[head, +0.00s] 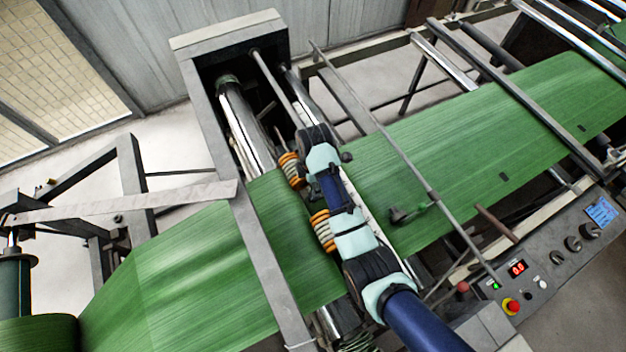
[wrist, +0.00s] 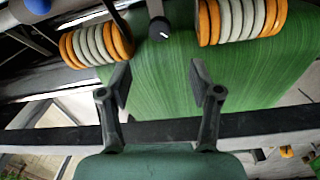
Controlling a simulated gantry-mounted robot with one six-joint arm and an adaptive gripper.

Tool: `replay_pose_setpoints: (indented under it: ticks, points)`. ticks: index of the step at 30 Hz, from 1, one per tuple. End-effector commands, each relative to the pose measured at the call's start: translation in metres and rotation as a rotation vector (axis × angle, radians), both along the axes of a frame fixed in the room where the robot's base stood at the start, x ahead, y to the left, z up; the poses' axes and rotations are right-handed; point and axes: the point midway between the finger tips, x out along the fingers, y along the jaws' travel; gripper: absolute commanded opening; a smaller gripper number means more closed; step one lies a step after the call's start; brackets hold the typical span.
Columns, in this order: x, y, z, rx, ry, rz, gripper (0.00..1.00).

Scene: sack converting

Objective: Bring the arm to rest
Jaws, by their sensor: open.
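My arm reaches in from the lower right of the head view, above the green woven web (head: 460,140). My gripper (wrist: 159,84) shows in the wrist view with its two dark fingers spread apart and nothing between them. Behind the fingers is the green web (wrist: 160,65). In the head view I cannot make out the fingers among the arm links and machine parts. Two stacks of orange and white rings stand beyond the fingertips in the wrist view, one left (wrist: 95,45) and one right (wrist: 240,20).
A grey upright frame (head: 225,150) with shiny rollers (head: 245,125) stands left of my arm. A thin rod (head: 375,125) crosses the web to its right. The control panel (head: 560,250), with a red button (head: 512,306), is at lower right. A dark bar (wrist: 60,135) crosses behind the fingers.

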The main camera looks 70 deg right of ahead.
Motion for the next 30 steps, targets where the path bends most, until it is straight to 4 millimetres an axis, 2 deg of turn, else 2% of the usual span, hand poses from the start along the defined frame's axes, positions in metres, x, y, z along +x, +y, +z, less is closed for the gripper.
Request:
replay_pose_setpoints:
  ticks: [15, 17, 19, 20, 22, 25, 27, 29, 30]
  points:
    - [0.0, 0.0, 0.0, -0.001, -0.001, 0.0, 0.63]
    - [0.007, 0.005, 0.003, -0.012, -0.013, -0.007, 0.63]
    - [0.027, 0.019, 0.014, -0.048, -0.059, -0.034, 0.63]
    - [0.039, 0.03, 0.021, -0.068, -0.089, -0.052, 0.63]
    - [0.072, 0.064, 0.046, -0.115, -0.197, -0.113, 0.63]
    - [0.114, 0.132, 0.092, -0.137, -0.401, -0.217, 0.63]
    - [0.131, 0.182, 0.127, -0.105, -0.55, -0.287, 0.63]
    - [0.138, 0.226, 0.158, -0.05, -0.674, -0.345, 0.63]
    - [0.139, 0.255, 0.179, 0.0, -0.75, -0.381, 0.63]
